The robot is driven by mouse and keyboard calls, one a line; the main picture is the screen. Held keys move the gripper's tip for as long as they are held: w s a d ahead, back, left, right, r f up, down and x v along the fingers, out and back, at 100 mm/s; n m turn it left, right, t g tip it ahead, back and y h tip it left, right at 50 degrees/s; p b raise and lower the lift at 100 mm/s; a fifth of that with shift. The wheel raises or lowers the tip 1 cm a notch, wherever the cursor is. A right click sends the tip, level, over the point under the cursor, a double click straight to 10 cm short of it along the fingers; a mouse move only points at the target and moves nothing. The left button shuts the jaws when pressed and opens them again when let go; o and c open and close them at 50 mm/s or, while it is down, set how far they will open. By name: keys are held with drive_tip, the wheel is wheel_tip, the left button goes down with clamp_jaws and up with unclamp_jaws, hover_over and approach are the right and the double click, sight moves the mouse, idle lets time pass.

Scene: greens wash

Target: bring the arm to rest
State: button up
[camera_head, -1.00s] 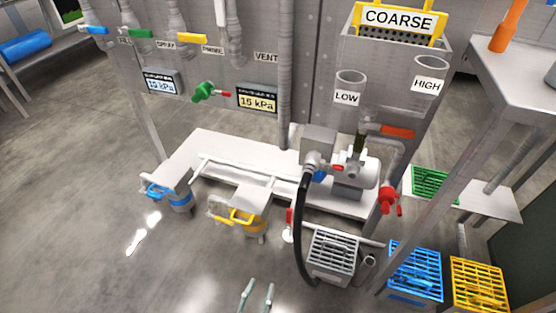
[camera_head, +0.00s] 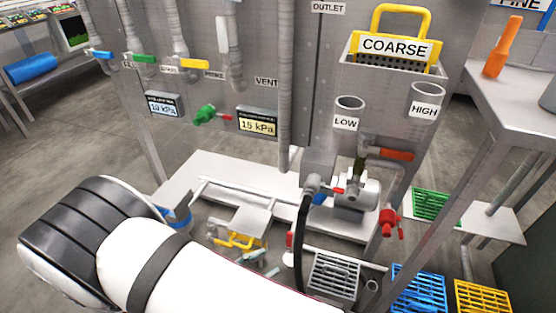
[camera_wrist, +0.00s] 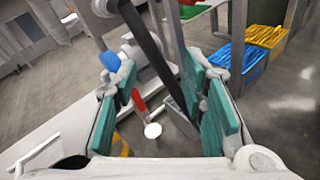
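My gripper (camera_wrist: 163,88) shows in the wrist view with its two teal-padded fingers apart. No object is held between them. A black hose (camera_wrist: 150,40) runs through the view beyond the fingers. In the head view my white and dark-grey arm (camera_head: 205,270) crosses the lower left. The gripper's teal fingers (camera_head: 262,264) show just above the arm's edge, near the yellow-handled valve (camera_head: 238,240). The arm hides part of the floor and of the blue-handled valve (camera_head: 177,215).
The black hose also shows in the head view (camera_head: 301,240). A grey grate (camera_head: 334,275), blue crate (camera_head: 418,288) and yellow crate (camera_head: 482,297) stand at lower right. A pump (camera_head: 355,190) sits on the low white bench (camera_head: 205,170). A red-handled valve (camera_head: 389,222) sticks out right.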

drive_tip(key=s+d+r+m+g+y, duration=0.1)
drive_tip(key=d+r+m+g+y, duration=0.1)
drive_tip(key=d+r+m+g, duration=0.85)
drive_tip(key=s+d+r+m+g+y, duration=0.1)
drive_tip(key=d+r+m+y, duration=0.15)
drive_tip(key=d+r, duration=0.85)
drive_tip(key=s+d+r+m+t+y, duration=0.1)
drive_tip(key=s+r+m+y, duration=0.35)
drive_tip(key=s, duration=0.45)
drive_tip(key=s+d+r+m+t+y, duration=0.1)
drive_tip(key=s+r+m+y, duration=0.4)
drive_tip(key=s, duration=0.4)
wheel_tip(320, 180, up, 38)
drive_tip(key=t+h+p, duration=0.1)
drive_tip(key=t+p, duration=0.3)
drive_tip(key=p, duration=3.1)
drive_tip(key=shift+s+f, duration=0.15)
drive_tip(key=shift+s, duration=0.15)
